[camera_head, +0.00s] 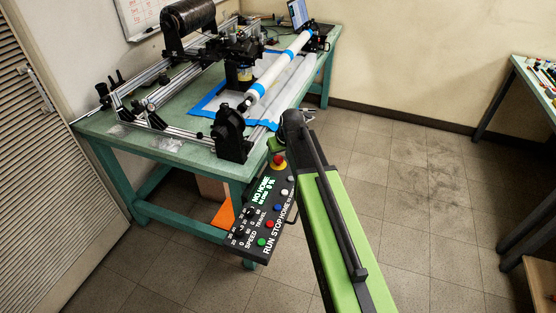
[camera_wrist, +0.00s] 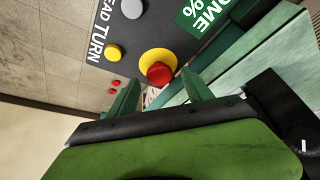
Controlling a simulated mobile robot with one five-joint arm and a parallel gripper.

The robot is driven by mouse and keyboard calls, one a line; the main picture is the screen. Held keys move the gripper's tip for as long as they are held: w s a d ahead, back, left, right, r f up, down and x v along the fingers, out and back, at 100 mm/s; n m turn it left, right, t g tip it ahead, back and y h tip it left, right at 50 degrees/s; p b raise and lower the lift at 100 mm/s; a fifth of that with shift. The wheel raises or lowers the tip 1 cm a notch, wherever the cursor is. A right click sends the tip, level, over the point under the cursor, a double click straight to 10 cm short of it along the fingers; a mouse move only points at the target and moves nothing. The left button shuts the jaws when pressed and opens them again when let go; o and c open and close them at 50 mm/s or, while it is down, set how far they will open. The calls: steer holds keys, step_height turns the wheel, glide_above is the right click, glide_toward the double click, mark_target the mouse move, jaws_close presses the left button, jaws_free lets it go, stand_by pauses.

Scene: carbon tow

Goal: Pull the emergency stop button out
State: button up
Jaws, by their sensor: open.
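The emergency stop button is a red mushroom cap on a yellow base. In the head view the red button (camera_head: 279,160) sits at the upper end of the black control panel (camera_head: 249,226). In the wrist view the red button (camera_wrist: 159,73) lies just beyond my fingertips, near the gap between them. My gripper (camera_wrist: 158,92) is open, with its two green fingers apart and nothing between them. In the head view my gripper (camera_head: 280,145) is beside the button, partly hidden by my arm. I cannot tell whether a finger touches the button.
The panel also carries blue, red, green and white buttons and a lit display (camera_head: 262,190). A green workbench (camera_head: 190,125) with a winding machine stands behind it. A white roller (camera_head: 280,68) lies along the machine. Open tiled floor (camera_head: 410,170) lies to the right.

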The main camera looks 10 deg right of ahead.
steer(key=p+v, duration=0.5)
steer(key=v, duration=0.1)
stand_by(0.4)
steer(key=s+d+r+m+g+h+p, duration=0.1)
steer(key=s+m+g+p, duration=0.2)
steer(key=s, duration=1.6)
steer(key=shift+d+g, duration=0.3)
steer(key=shift+g, duration=0.4)
